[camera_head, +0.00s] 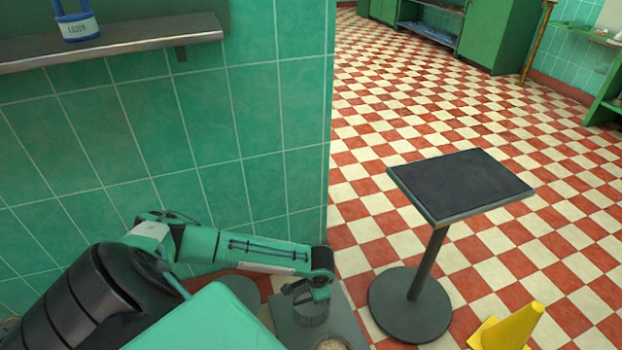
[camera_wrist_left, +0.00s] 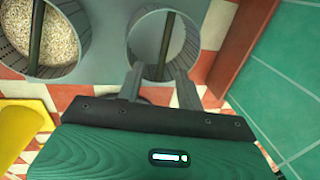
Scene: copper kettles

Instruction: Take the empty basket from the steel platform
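The empty basket (camera_wrist_left: 138,42) is a round grey container with a dark bar handle (camera_wrist_left: 166,45) across its mouth. In the left wrist view it lies just beyond my left gripper's fingers (camera_wrist_left: 160,72). The two fingers are apart, one on each side of the handle's near end; I see no contact. In the head view my left gripper (camera_head: 306,296) points down over the empty basket (camera_head: 312,314), partly hiding it. The grey steel platform (camera_head: 350,322) is under it, and it also shows in the left wrist view (camera_wrist_left: 103,40). My right gripper is not in view.
A second basket, filled with pale grain (camera_wrist_left: 47,45), stands close beside the empty one. A green tiled wall (camera_head: 240,150) borders the left. A dark-topped pedestal table (camera_head: 460,185) and a yellow cone (camera_head: 510,328) stand to the right. Checkered floor beyond is clear.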

